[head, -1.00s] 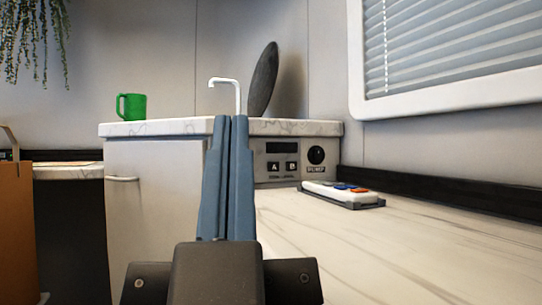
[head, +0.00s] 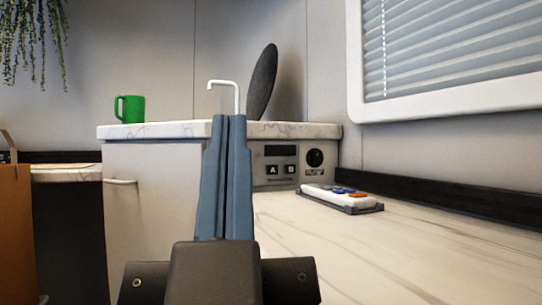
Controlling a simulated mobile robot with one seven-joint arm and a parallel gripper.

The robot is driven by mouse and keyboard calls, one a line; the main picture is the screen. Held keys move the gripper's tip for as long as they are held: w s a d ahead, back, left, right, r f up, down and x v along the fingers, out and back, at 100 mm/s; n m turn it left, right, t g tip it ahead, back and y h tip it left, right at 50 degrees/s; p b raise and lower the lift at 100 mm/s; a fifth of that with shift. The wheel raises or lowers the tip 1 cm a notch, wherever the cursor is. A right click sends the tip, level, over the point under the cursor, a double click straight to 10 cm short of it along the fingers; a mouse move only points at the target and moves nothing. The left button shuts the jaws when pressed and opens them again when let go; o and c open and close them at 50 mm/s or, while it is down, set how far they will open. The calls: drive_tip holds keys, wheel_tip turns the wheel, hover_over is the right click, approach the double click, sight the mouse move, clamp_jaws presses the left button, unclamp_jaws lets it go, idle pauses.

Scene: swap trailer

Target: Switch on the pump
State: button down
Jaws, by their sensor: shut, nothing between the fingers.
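The pump control panel (head: 270,178) is a grey plate on the side of the raised counter, just right of my gripper. It has a dark display (head: 281,151), two black buttons marked A (head: 272,171) and B (head: 291,170), and a round black knob or switch (head: 315,158) at its right with a small label under it that seems to read PUMP. My gripper (head: 229,118) is shut and empty, its blue fingers pointing ahead. In the picture the fingers cover part of the counter left of the panel. I cannot tell how far they are from it.
A white remote-like device (head: 328,196) with blue and orange buttons lies in a dark holder on the marble-look worktop (head: 400,250). A green mug (head: 130,108), white tap (head: 238,97) and dark oval disc (head: 262,82) are on the raised counter (head: 160,131). The worktop's front is clear.

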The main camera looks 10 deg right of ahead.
wheel_tip(320, 180, up, 31)
drive_tip(key=p, duration=3)
drive_tip(key=shift+r, duration=0.1)
drive_tip(key=shift+w, duration=0.1)
